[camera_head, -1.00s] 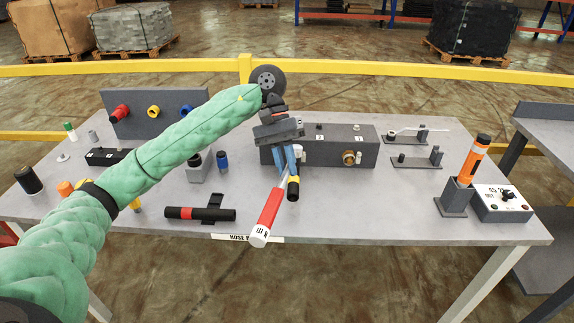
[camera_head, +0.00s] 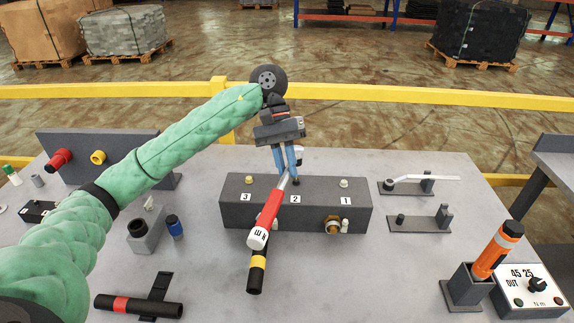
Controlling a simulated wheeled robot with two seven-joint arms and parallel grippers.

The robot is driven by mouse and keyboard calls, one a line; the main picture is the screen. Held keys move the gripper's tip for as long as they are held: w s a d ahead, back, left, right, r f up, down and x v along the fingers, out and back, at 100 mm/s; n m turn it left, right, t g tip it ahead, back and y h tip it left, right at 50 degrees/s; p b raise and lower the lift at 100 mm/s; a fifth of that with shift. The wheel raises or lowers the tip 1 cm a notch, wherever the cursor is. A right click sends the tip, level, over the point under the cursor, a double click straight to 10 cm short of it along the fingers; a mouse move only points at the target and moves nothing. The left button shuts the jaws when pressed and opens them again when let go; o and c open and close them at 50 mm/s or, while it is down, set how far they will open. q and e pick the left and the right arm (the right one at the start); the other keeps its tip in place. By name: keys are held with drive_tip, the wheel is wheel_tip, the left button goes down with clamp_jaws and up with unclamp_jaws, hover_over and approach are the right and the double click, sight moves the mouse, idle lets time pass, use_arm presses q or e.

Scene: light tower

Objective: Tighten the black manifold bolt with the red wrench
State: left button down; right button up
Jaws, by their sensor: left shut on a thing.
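The dark grey manifold block (camera_head: 314,211) stands mid-table with labels 3, 2 and 1 on its front. A small black bolt head (camera_head: 296,181) shows on top near label 2, partly behind my gripper and the wrench. My left gripper (camera_head: 287,174) comes from above and is shut on the red wrench (camera_head: 268,214). The wrench's red handle with a white end slants down and left across the block's front. Its metal head is largely hidden by the fingers, so I cannot tell whether it touches the bolt. My right gripper is not in view.
A tan bolt (camera_head: 249,180) and a pale bolt (camera_head: 343,183) flank the middle one. A black tube with a yellow band (camera_head: 257,270) points forward below the wrench. Tool holders (camera_head: 420,222) stand right, with an orange tool (camera_head: 497,250) and a dial box (camera_head: 530,290) further front.

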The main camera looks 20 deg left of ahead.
use_arm(q)
drive_tip(key=shift+w+r, duration=0.1)
drive_tip(key=shift+w, duration=0.05)
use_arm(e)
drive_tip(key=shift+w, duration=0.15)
